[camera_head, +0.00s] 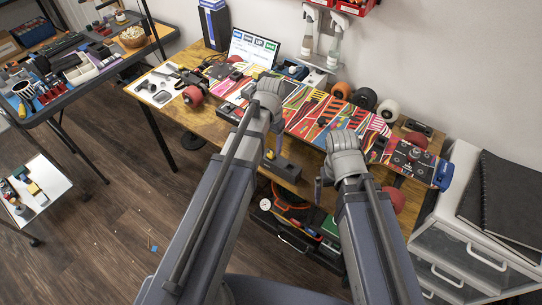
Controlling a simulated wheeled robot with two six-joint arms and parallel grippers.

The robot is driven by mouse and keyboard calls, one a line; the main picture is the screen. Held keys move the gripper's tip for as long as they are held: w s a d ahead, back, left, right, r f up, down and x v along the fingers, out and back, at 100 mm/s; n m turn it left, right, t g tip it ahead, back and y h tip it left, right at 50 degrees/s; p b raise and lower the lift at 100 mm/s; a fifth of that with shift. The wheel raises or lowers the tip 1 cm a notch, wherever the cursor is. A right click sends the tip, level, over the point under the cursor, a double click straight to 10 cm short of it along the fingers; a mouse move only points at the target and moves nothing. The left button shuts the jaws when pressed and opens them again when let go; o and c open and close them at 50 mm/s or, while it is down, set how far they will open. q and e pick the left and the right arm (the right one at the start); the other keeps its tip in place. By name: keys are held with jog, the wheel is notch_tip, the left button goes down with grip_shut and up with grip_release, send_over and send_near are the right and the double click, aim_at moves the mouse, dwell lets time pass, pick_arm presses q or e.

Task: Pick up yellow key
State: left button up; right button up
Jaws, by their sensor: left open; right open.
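I cannot pick out a yellow key for certain. A small yellow spot (270,155) shows just by my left gripper, too small to name. My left gripper (272,148) hangs at the front edge of the wooden workbench (204,130), open, with no object visibly held. My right gripper (319,190) is open, lower and further right, in front of the bench, also with nothing visibly held. My arms and wrists hide parts of the bench top and its front edge.
A colorful skateboard deck (305,112) lies along the bench among loose wheels (388,110). A screen (252,48) stands behind. A white drawer unit (456,235) is at the right. A dark side table (95,70) and a small white table (42,190) stand left, with open floor between.

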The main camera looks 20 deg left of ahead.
aim_at(271, 149)
pick_arm(q)
notch_tip(271, 149, down, 4)
jog(key=b, duration=0.3)
jog(key=shift+f, duration=0.1)
grip_shut()
dwell(0.3)
